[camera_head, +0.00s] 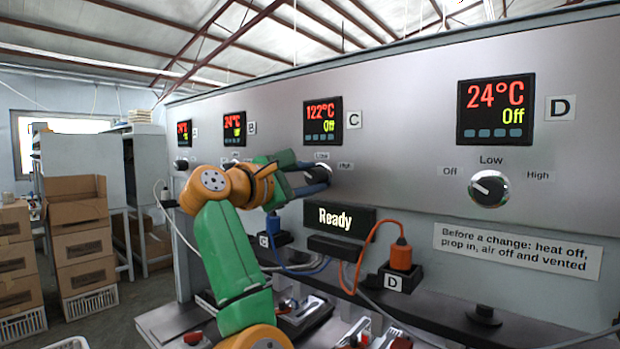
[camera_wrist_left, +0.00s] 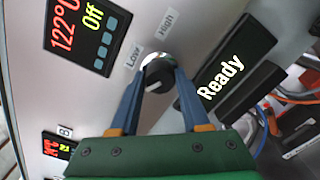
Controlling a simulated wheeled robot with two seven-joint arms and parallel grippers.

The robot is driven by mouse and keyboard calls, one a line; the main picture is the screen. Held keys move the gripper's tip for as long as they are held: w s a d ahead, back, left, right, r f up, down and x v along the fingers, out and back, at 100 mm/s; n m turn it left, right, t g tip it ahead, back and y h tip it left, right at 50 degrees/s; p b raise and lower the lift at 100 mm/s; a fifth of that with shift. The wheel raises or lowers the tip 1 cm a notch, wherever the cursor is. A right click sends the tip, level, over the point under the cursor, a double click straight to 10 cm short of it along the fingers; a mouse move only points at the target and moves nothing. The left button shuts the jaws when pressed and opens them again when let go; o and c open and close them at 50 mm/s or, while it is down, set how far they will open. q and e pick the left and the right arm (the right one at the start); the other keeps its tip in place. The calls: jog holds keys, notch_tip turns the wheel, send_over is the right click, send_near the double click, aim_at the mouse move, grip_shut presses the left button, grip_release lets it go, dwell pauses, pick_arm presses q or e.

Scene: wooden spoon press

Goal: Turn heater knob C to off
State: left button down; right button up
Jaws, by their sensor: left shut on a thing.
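Heater knob C (camera_head: 318,172) is a round black and silver knob on the metal panel, below the C display (camera_head: 323,120), which reads 122°C in red and Off in yellow. The knob also shows in the left wrist view (camera_wrist_left: 158,75), with Low and High labels beside it. My left gripper (camera_head: 312,178) reaches in from the left, its blue fingers shut on knob C. In the left wrist view the fingers (camera_wrist_left: 158,88) lie on both sides of the knob. Its Off label is hidden behind the arm in the head view. My right gripper is not in view.
Knob D (camera_head: 489,188) sits to the right under a 24°C Off display (camera_head: 495,110). A Ready sign (camera_head: 340,217) is below knob C. An orange plug with cable (camera_head: 401,254) and a blue cable (camera_head: 296,270) hang below. Boxes (camera_head: 80,240) stand far left.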

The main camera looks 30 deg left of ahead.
aim_at(311, 181)
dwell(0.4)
pick_arm(q)
jog(key=shift+c, duration=1.9)
grip_release()
jog(key=s+b, duration=0.3)
jog(key=shift+s+a+f, duration=0.2)
jog(key=shift+f, duration=0.2)
jog(key=s, duration=0.2)
jog(key=s+b, duration=0.1)
jog(key=s, duration=0.1)
jog(key=shift+a+r, duration=0.15)
jog(key=shift+r, duration=0.25)
jog(key=shift+w, duration=0.15)
jog(key=shift+f, duration=0.1)
